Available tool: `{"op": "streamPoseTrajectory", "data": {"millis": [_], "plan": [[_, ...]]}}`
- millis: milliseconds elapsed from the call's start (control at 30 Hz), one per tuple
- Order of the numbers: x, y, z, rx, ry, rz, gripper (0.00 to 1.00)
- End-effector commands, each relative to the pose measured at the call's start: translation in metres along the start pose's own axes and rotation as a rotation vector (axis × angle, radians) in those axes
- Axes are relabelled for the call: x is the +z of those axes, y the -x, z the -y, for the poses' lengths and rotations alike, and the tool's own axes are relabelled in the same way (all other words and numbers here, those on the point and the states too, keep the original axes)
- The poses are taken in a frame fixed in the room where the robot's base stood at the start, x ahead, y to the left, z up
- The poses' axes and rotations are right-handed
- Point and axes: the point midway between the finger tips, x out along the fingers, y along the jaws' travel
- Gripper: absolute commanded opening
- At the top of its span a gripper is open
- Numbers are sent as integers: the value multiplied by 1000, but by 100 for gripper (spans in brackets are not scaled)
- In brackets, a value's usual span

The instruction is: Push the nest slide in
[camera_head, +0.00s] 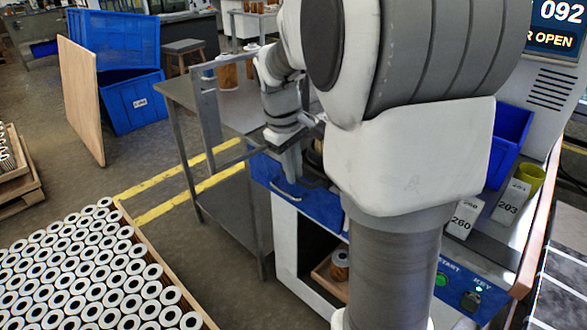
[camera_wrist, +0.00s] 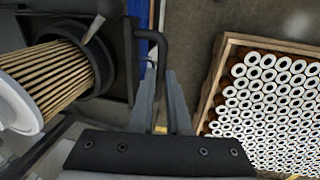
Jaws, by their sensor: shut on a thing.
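The nest slide shows a blue front (camera_head: 266,172) with a pale bar handle (camera_head: 287,194) at the machine's left side. In the wrist view its blue edge (camera_wrist: 143,52) and dark handle bar (camera_wrist: 164,45) run beside the black round nest (camera_wrist: 97,65). A pleated filter cartridge (camera_wrist: 50,75) with a white end cap lies at the nest, at the left of that view. My gripper (camera_head: 291,178) points down at the slide front. In the wrist view my gripper (camera_wrist: 161,82) has its two fingers close together around the handle. My arm hides much of the slide and machine.
A grey metal table (camera_head: 233,108) with cartridges stands behind the slide. A wooden crate (camera_head: 142,240) full of white-capped cartridges sits at lower left. Blue bins (camera_head: 131,102) and a leaning board (camera_head: 80,100) stand farther back. Floor between crate and table is clear.

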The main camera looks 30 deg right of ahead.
Motion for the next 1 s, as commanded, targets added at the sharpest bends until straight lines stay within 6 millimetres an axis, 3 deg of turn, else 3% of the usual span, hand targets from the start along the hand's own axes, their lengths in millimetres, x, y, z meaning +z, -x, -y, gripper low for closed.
{"op": "streamPoseTrajectory", "data": {"millis": [500,1000], "plan": [[-1,1,-6,0,-2,0,0],[-3,-15,-116,2,-4,-2,0]]}}
